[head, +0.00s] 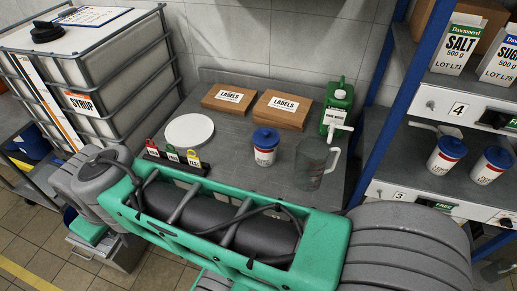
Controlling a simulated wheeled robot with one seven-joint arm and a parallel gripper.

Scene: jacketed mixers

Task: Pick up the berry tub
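A white tub with a blue lid (265,147) stands upright on the grey counter (240,170), near its middle. Its label has red and dark print too small for me to read for certain. Two similar blue-lidded white tubs, a left one (446,156) and a right one (492,165), stand on the shelf unit at the right. I cannot tell for certain from the labels which is the berry tub. My green and grey arm crosses the lower part of the head view, in front of the counter. My gripper is not in view.
A clear jug (311,165) and a green canister (337,108) stand right of the counter tub. Two brown label boxes (228,98) (281,109) lie behind it. A white disc (189,131) and a rack of coloured tags (175,160) are left. A blue post (383,95) edges the shelves.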

